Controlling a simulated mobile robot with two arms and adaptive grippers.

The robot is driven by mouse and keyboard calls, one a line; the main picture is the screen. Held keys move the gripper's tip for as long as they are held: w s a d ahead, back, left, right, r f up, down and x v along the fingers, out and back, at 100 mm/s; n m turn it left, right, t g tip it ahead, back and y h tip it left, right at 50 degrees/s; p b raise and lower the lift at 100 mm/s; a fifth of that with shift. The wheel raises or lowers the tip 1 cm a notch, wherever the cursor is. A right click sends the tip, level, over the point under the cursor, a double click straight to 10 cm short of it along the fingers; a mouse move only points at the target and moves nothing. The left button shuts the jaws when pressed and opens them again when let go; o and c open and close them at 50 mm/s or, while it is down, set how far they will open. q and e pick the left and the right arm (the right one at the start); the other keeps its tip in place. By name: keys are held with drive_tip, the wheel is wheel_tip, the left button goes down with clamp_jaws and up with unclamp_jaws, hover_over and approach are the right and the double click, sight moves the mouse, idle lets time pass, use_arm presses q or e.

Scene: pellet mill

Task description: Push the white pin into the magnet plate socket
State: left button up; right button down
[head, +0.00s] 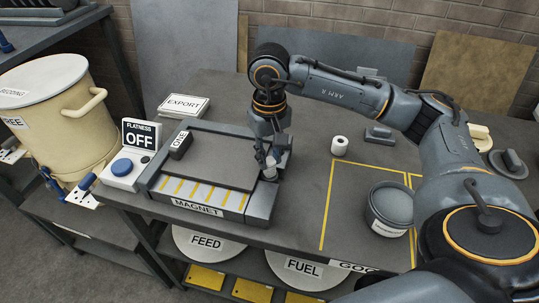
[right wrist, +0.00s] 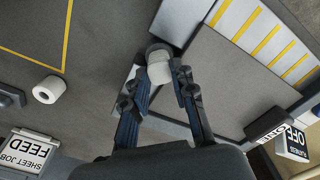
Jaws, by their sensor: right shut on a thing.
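The magnet plate (head: 197,202) lies on the bench as a grey slab with yellow stripes and a MAGNET label along its front. My right gripper (head: 271,161) points down at the plate's right side and is shut on the white pin (head: 269,173). In the right wrist view the white pin (right wrist: 160,70) shows between the fingertips of my right gripper (right wrist: 158,80). A dark grey round part (right wrist: 157,48) sits right by the pin's end. I cannot tell how deep the pin sits, and the socket is not clearly visible. My left gripper is out of view.
A white ring-shaped roll (head: 340,146) and a small grey block (head: 379,135) stand right of the plate. The FLATNESS OFF box (head: 125,168) is at the left. The outlined area is mostly free.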

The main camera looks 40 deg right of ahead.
idle(0.4)
drive_tip(key=c, duration=0.5)
unclamp_jaws()
drive_tip(key=shift+r, duration=0.1)
drive_tip(key=shift+r+p, duration=1.8)
drive_tip(key=shift+r, duration=1.65)
drive_tip(key=shift+s+f, duration=0.1)
